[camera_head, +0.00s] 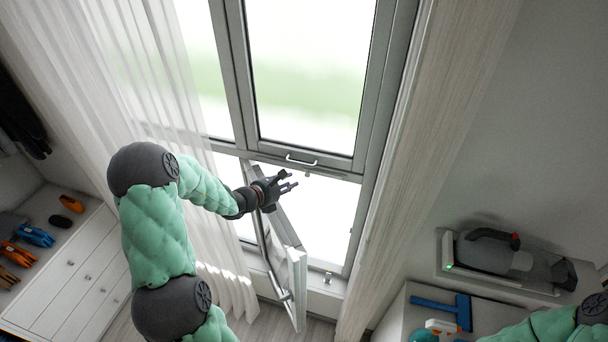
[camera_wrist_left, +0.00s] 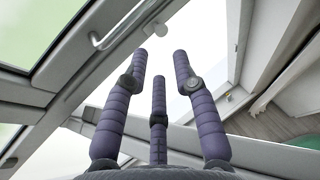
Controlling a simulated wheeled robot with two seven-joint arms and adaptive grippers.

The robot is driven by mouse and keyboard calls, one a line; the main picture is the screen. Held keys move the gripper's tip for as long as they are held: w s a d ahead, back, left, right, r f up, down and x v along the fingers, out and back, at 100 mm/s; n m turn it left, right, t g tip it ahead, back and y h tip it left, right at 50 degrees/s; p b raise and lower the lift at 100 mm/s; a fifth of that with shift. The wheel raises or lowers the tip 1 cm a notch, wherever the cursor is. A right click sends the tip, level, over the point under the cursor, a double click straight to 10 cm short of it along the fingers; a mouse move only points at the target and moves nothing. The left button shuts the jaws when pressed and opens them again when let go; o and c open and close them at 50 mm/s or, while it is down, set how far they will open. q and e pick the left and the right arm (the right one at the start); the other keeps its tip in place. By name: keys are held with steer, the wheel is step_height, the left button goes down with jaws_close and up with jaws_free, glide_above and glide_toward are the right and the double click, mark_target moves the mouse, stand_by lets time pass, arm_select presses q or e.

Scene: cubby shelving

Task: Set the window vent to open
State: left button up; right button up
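The window vent is the lower grey-framed sash (camera_head: 298,262), below the large upper pane. It stands swung away from its opening into the room, with bright daylight in the gap beside it. My left gripper (camera_head: 288,184) is at the upper part of this sash, in front of the opening. In the left wrist view its purple fingers (camera_wrist_left: 160,62) are spread, with nothing between them. A small pale handle (camera_head: 301,161) sits on the rail above; it also shows in the left wrist view (camera_wrist_left: 118,28). Whether the gripper touches the sash I cannot tell. My right gripper is out of view.
A sheer white curtain (camera_head: 110,75) hangs left of the window, close to my left arm. Another curtain (camera_head: 425,170) hangs on the right. A cabinet (camera_head: 75,275) with tools stands at left. A handheld vacuum (camera_head: 490,252) rests on a right-hand shelf.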

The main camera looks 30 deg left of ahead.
mark_target(306, 175)
arm_select(q)
steer(key=p+x, duration=0.1)
steer(key=x, duration=0.5)
steer(key=shift+p+x, duration=0.3)
steer(key=shift+x, duration=0.65)
steer(key=shift+w+f, duration=0.2)
steer(key=shift+w, duration=0.2)
steer(key=shift+s, duration=0.1)
jaws_close()
